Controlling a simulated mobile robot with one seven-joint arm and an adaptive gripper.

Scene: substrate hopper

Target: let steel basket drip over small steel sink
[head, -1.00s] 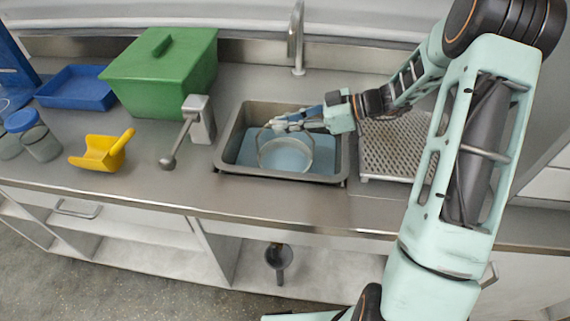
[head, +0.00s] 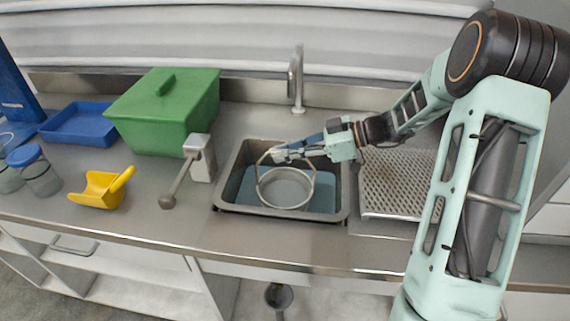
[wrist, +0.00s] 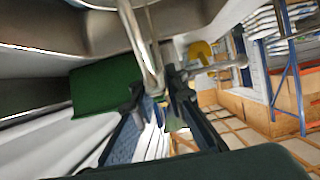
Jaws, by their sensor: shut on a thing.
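The steel basket (head: 285,190) is a round, shallow basket with an upright hoop handle, in the head view. It hangs level within the outline of the small steel sink (head: 230,208), above the blue-grey surface inside the sink. Its exact height above that surface is hard to tell. My gripper (head: 279,155) is shut on the top of the basket's handle, reaching in from the right. In the wrist view my gripper's fingers (wrist: 160,98) close around a metal bar, the handle. Drops are not discernible.
A faucet (head: 297,80) stands behind the sink. A perforated steel tray (head: 395,185) is at its right. A grey lever device (head: 200,158), a green lidded box (head: 165,110), a yellow scoop (head: 102,188), a blue tray (head: 78,124) and jars (head: 40,175) stand left.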

